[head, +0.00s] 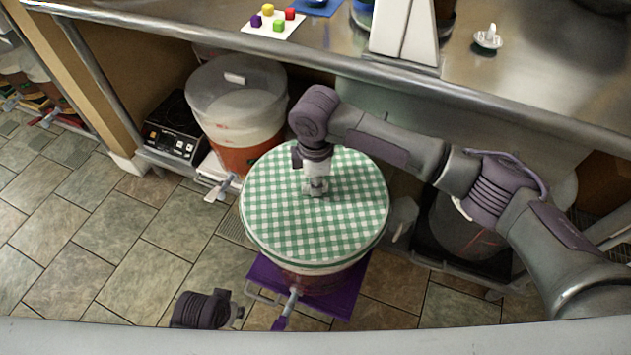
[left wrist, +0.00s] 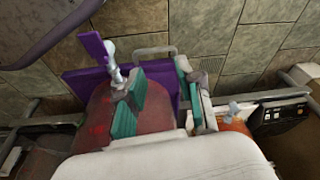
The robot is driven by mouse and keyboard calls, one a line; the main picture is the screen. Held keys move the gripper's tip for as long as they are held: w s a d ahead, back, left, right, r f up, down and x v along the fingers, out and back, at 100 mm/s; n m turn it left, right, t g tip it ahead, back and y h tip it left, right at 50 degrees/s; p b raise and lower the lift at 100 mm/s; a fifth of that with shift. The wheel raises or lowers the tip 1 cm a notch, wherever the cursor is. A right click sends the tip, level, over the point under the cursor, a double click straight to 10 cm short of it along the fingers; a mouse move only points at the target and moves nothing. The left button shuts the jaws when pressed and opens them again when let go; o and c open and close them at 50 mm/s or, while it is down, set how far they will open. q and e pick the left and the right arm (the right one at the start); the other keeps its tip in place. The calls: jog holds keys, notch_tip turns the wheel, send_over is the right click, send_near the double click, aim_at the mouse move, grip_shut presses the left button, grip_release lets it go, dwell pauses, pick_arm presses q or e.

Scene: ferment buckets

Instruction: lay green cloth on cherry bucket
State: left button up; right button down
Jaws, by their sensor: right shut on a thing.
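The green and white checked cloth (head: 275,215) lies spread over the top of a bucket with dark red contents (head: 318,278), its edge hanging slightly at the rim. The cloth hides the bucket's opening, and I cannot read any label on it. My right gripper (head: 316,190) points down at the middle of the cloth and is shut on it. My left gripper (head: 238,314) is low at the front left, apart from the bucket. In the left wrist view its teal-padded fingers (left wrist: 163,100) are spread with nothing seen gripped; the red bucket (left wrist: 155,105) shows behind them.
The covered bucket stands on a purple base (head: 347,290) with a tap in front. A bucket with orange-red contents (head: 240,115) stands to the left beside a black device (head: 175,130). Another bucket (head: 465,230) is under the steel counter (head: 560,85) at right.

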pick_arm(q)
jog(key=shift+w+r, duration=0.1)
jog(key=shift+r, duration=0.05)
jog(key=shift+f, duration=0.2)
jog(key=shift+s+f, duration=0.3)
jog(key=shift+f, duration=0.2)
jog(key=shift+f+p, duration=0.25)
jog(key=shift+p, duration=0.05)
jog(key=shift+s+f, duration=0.1)
jog(key=shift+f, duration=0.15)
jog(key=shift+f+p, duration=0.3)
jog(key=shift+f, duration=0.45)
jog(key=shift+s+f, duration=0.1)
dwell(0.3)
jog(key=shift+s, duration=0.15)
pick_arm(e)
jog(key=shift+f, duration=0.1)
